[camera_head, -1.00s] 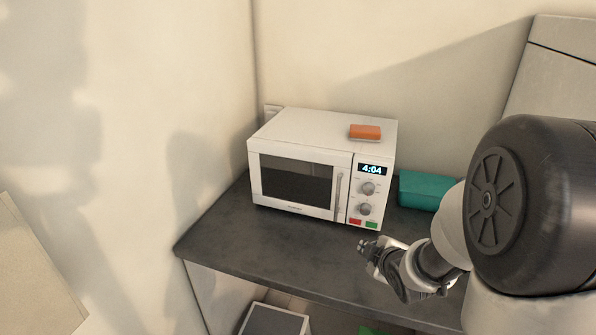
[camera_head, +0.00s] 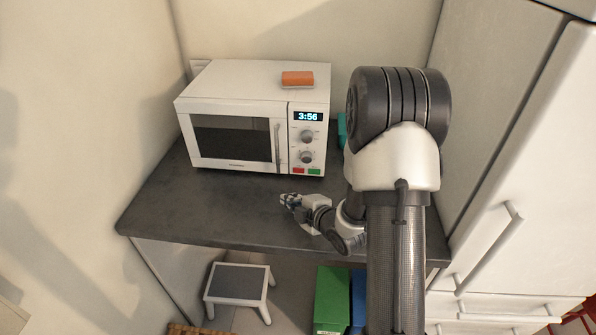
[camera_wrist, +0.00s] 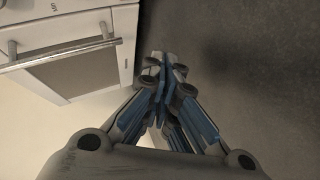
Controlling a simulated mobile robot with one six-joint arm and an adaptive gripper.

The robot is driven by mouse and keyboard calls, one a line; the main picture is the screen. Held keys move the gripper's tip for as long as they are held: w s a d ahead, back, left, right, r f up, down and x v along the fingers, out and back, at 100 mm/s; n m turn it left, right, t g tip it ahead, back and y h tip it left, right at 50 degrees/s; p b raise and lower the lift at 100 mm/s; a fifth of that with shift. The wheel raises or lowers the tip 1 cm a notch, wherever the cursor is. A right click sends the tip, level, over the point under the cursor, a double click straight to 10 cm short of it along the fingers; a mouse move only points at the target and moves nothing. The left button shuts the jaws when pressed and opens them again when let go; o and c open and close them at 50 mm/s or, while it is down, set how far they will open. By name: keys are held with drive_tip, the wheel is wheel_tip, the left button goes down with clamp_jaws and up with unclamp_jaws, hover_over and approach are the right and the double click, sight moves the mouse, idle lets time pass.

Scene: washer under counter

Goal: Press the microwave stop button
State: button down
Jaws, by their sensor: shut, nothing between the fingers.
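The white microwave (camera_head: 235,117) stands on the dark counter with its door shut. Its display (camera_head: 308,117) reads 3:56, with two round knobs below. Under the knobs sit a red button (camera_head: 299,171) on the left and a green button (camera_head: 314,172) on the right; I cannot read any label on them. My gripper (camera_head: 287,199) is shut and empty, over the counter in front of the microwave, a little below the buttons in the picture and apart from them. In the wrist view the closed fingers (camera_wrist: 163,68) point past the microwave door (camera_wrist: 75,68); the buttons do not show there.
An orange block (camera_head: 297,78) lies on top of the microwave. A teal object (camera_head: 341,128) is mostly hidden behind my arm. The counter (camera_head: 190,212) is clear at left front. Below are a stool (camera_head: 238,281) and a green box (camera_head: 331,298). A tall white cabinet (camera_head: 515,190) stands right.

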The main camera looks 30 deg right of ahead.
sight(299, 171)
drive_tip(key=w+d, duration=0.1)
drive_tip(key=w+d+p, duration=0.1)
drive_tip(key=w, duration=0.1)
drive_tip(key=w+d, duration=0.1)
drive_tip(key=w, duration=0.1)
drive_tip(key=shift+w+d+p, duration=0.25)
drive_tip(key=shift+d+p, duration=0.05)
drive_tip(key=shift+d, duration=0.05)
drive_tip(key=shift+w+d, duration=0.5)
drive_tip(key=shift+w, duration=0.3)
idle(0.6)
drive_tip(key=shift+w+d+b, duration=0.25)
drive_tip(key=shift+w+b, duration=0.1)
drive_tip(key=shift+b, duration=0.05)
drive_tip(key=shift+w+d, duration=0.2)
drive_tip(key=shift+w, duration=0.05)
idle(0.5)
idle(0.4)
drive_tip(key=shift+s+a+b, duration=0.45)
drive_tip(key=shift+s+b, duration=0.1)
drive_tip(key=shift+s, duration=0.05)
drive_tip(key=shift+s, duration=0.1)
